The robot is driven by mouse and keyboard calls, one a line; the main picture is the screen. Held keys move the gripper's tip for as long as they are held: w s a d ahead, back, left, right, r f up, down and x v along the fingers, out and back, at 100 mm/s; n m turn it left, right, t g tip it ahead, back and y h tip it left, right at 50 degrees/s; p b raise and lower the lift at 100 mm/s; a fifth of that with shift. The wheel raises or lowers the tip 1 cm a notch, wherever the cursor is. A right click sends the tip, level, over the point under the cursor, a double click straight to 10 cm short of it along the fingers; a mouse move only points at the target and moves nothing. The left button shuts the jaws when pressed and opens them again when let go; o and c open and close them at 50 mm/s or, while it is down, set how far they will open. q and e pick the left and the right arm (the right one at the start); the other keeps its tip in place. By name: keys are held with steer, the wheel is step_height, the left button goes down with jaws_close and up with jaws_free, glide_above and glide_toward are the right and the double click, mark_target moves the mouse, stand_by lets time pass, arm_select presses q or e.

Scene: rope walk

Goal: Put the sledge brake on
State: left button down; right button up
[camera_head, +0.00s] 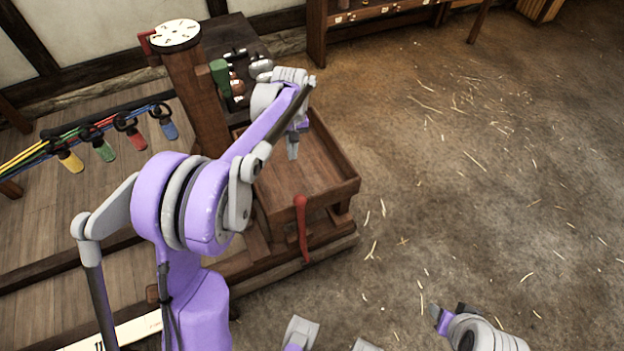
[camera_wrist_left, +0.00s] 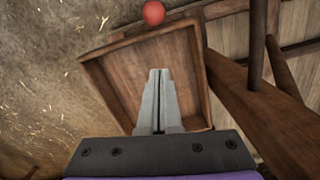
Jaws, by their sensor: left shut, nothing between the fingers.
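The sledge (camera_head: 335,237) is a heavy wooden frame with a post and a shallow wooden tray (camera_head: 320,165). A lever with a red knob (camera_head: 301,225), which looks like the brake, stands at the tray's near side, roughly upright. Its round red knob also shows at the top of the left wrist view (camera_wrist_left: 153,13). My left gripper (camera_head: 293,152) is shut and empty over the tray, apart from the lever. Its closed fingers (camera_wrist_left: 158,90) point across the tray in the wrist view. My right gripper (camera_head: 439,317) shows only partly at the lower right; its fingers are unclear.
A round white dial (camera_head: 174,34) tops the post (camera_head: 195,100). Several coloured tags (camera_head: 104,149) hang on ropes at the left. A green piece (camera_head: 220,78) and metal parts sit behind the tray. A wooden bench stands at the back. The straw-strewn floor (camera_head: 480,190) at right is open.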

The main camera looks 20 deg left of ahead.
arm_select(q)
steer(key=shift+w+f, duration=0.3)
steer(key=shift+w, duration=0.15)
steer(key=shift+s, duration=0.1)
steer(key=s+d+f+b, duration=0.1)
steer(key=s+d+f, duration=0.1)
steer(key=f, duration=0.8)
steer(key=shift+s+d+f, duration=0.2)
steer(key=shift+s+f, duration=0.15)
steer(key=shift+s, duration=0.5)
